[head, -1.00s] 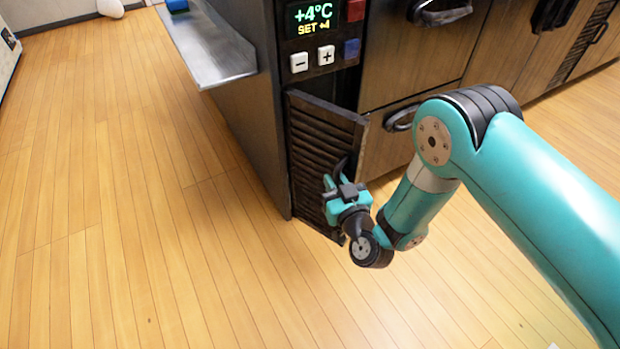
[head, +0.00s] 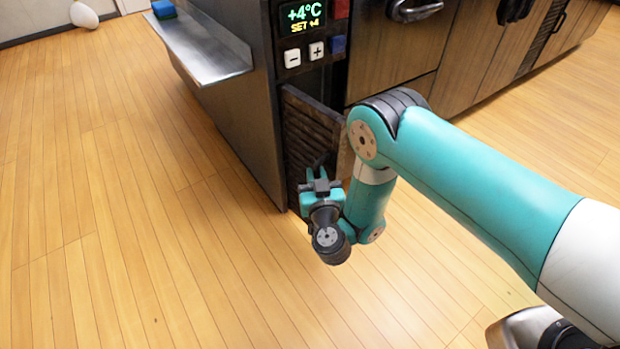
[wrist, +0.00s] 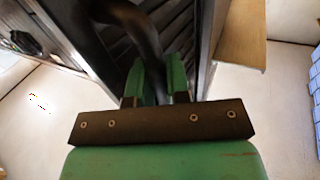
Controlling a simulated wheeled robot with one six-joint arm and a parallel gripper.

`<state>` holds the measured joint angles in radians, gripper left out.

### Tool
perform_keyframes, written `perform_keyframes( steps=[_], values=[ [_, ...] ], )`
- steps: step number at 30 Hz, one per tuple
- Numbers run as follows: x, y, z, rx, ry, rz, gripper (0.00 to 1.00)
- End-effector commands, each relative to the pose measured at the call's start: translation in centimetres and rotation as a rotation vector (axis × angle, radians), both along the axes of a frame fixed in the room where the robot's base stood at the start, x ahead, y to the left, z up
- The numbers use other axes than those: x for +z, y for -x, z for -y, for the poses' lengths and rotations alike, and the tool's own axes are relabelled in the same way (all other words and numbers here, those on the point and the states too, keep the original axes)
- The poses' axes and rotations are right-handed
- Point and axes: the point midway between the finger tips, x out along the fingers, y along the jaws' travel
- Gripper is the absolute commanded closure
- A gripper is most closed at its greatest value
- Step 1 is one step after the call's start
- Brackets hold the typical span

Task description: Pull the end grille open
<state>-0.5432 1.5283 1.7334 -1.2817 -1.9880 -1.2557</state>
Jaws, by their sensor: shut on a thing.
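The end grille (head: 305,122) is a dark slatted door low on the end of the counter unit, under the temperature display. It stands ajar, its right edge swung out from the unit. My gripper (head: 317,178) is at its lower part, shut on the grille's dark handle. In the wrist view the curved dark handle (wrist: 132,18) runs down between the green fingers of my gripper (wrist: 160,82), with the slats behind it. My arm hides the grille's lower right part in the head view.
The display (head: 302,15) and the buttons (head: 316,50) sit above the grille. A metal shelf (head: 205,55) with a blue block (head: 163,9) juts out at the left. Wooden floor (head: 120,220) is clear at the left and in front.

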Motion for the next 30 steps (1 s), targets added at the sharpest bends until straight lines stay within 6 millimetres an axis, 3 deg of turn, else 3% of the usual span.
perform_keyframes(
  steps=[10, 11, 13, 23, 30],
  values=[
    [-0.4, 0.4, 0.2, -0.004, 0.006, -0.011, 1.0],
    [-0.4, 0.4, 0.2, -0.004, 0.006, -0.012, 0.76],
    [-0.4, 0.4, 0.2, -0.003, 0.006, -0.011, 0.6],
    [-0.1, 0.3, 0.0, 0.0, 0.004, -0.006, 0.59],
    [0.5, 1.0, 1.3, -0.014, 0.005, -0.008, 0.59]
  ],
)
